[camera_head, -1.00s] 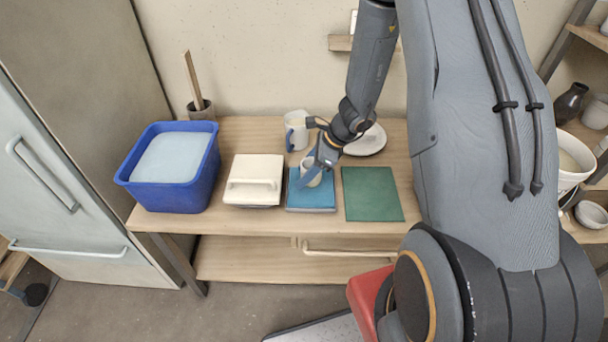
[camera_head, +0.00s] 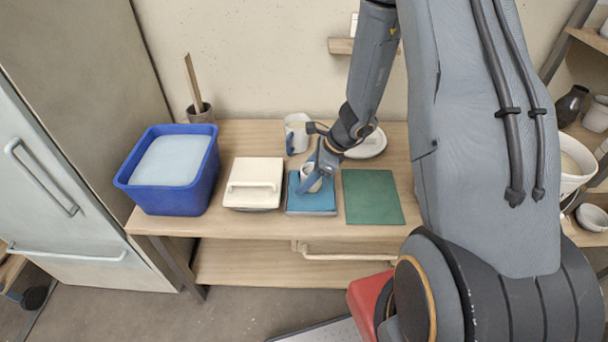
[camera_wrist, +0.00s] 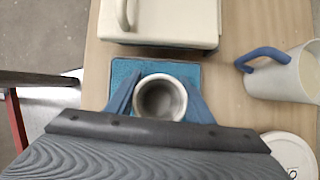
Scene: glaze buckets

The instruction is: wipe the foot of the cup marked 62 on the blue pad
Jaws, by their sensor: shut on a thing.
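The blue pad (camera_head: 323,204) lies on the wooden table between a cream block and a green mat. A small white cup (camera_head: 309,181) is at the pad, held by my gripper (camera_head: 312,180). In the wrist view the cup (camera_wrist: 160,98) stands upright between the two blue fingers of my gripper (camera_wrist: 160,100), its open mouth toward the camera. The blue pad (camera_wrist: 185,70) shows around and beneath it. I cannot tell whether its foot touches the pad. No number is readable on the cup.
A cream block with a handle (camera_head: 253,172) stands left of the pad. A green mat (camera_head: 372,196) lies right. Behind are a white mug with a blue handle (camera_head: 297,131) and a white plate-like lid (camera_head: 372,146). A blue tub (camera_head: 158,199) fills the table's left end.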

